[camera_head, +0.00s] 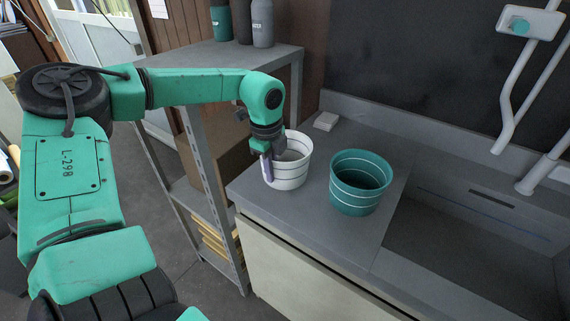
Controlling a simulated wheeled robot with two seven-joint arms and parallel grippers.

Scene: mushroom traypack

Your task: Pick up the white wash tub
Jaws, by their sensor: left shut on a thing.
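The white wash tub (291,173) stands upright on the grey counter, near its left end. It is a round bucket-like tub with an open top. My left gripper (268,168) reaches down over its left rim, one finger outside the wall, and is shut on it. The inner finger is hidden by the tub and gripper. I cannot tell whether the base is clear of the counter. My right gripper is not in view.
A green tub (359,190) with pale bands stands to the right of the white one. A sink (470,240) lies further right. A metal shelf (205,62) with bottles stands at the left.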

